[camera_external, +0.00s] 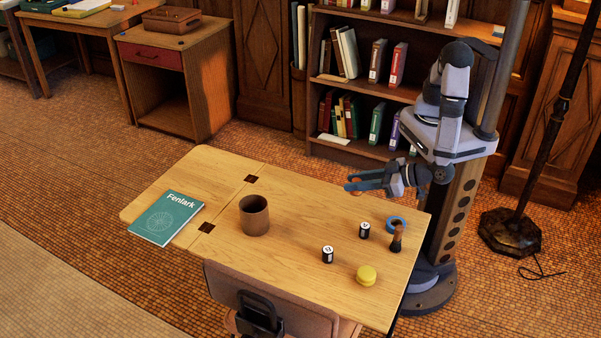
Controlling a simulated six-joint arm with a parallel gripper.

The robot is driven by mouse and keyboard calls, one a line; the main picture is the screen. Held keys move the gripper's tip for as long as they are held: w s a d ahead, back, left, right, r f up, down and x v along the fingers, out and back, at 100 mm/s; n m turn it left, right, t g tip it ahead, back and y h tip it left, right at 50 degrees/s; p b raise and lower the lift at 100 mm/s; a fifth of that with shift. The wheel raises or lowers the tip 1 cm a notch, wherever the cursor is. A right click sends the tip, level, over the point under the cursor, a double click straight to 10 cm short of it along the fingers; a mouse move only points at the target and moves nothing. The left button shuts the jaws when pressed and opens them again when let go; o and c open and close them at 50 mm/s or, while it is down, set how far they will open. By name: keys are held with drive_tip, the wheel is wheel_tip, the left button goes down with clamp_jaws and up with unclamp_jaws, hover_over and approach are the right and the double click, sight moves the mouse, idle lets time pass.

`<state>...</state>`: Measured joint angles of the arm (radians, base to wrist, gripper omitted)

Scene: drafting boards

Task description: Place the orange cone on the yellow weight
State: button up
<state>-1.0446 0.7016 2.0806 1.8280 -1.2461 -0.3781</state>
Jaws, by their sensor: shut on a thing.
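The yellow weight (366,275) sits on the table near its front right edge, with nothing on top of it. My gripper (350,186) is above the far edge of the table, reaching left. Its fingers are shut on a small orange thing (355,181), which I take to be the orange cone. The fingers hide most of it, so its shape and tilt cannot be told. My gripper is behind and well apart from the yellow weight.
On the wooden table (310,215) stand a brown cup (254,215), two black-and-white cylinders (364,230) (327,254), a blue ring (396,223) and a dark brown-topped piece (397,239). A teal book (167,218) lies left. A chair (270,295) stands in front.

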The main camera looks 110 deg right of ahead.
drive_tip(key=w+a+r+n+t+y+b, duration=0.1)
drive_tip(key=w+a+r+n+y+b, duration=0.1)
drive_tip(key=w+a, duration=0.4)
wheel_tip(320, 180, up, 3)
drive_tip(key=n+y, duration=1)
drive_tip(key=y, duration=0.1)
hover_over(367, 272)
drive_tip(key=shift+t, duration=0.4)
drive_tip(key=shift+w+f+b, duration=0.1)
drive_tip(key=shift+f+b, duration=0.65)
drive_tip(key=shift+f, duration=2.35)
drive_tip(key=shift+f, duration=0.15)
drive_tip(key=shift+f+y, duration=0.3)
drive_tip(key=shift+f, duration=1.45)
